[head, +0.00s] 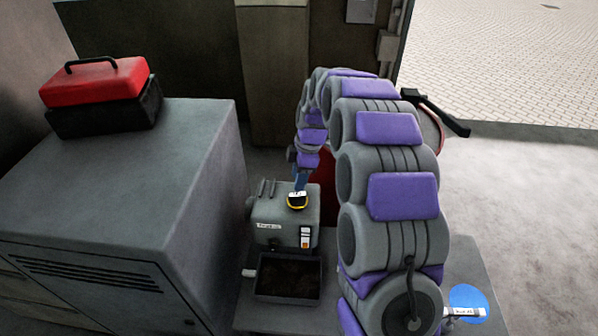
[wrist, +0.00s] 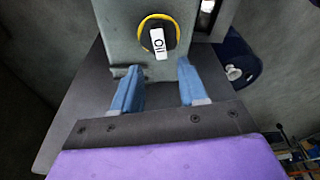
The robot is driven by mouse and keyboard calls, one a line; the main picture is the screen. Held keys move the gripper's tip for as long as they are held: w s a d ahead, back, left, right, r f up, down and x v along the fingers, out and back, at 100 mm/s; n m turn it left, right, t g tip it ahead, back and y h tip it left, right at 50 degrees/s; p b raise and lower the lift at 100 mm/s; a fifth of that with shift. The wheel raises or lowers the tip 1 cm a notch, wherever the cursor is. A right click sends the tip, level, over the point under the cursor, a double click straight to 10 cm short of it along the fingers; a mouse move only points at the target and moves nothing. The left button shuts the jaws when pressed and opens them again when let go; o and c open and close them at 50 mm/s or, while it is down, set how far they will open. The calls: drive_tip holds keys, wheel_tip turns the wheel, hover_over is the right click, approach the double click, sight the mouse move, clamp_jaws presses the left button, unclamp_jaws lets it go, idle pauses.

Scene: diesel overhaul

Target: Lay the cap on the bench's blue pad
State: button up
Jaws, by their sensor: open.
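The cap (head: 297,201) is black with a yellow ring and a white tag. It sits on top of the grey engine block (head: 272,212). In the wrist view the cap (wrist: 171,44) shows its tag, marked "Oil". My gripper (head: 300,182) is above the block, close to the cap. In the wrist view its two blue fingers (wrist: 158,75) are spread apart with nothing between them, and the cap lies just beyond the tips. The round blue pad (head: 467,297) is on the bench (head: 478,258) at the lower right, partly covered by a white label.
A dark tray (head: 288,299) stands in front of the block. A large grey cabinet (head: 120,180) with a red and black toolbox (head: 98,92) on top is at the left. My arm arches between the block and the blue pad. Open floor lies at the right.

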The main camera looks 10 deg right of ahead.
sight(299, 194)
drive_tip(key=shift+f+b, duration=0.95)
drive_tip(key=shift+f, duration=2.05)
drive_tip(key=shift+s, duration=0.1)
clamp_jaws()
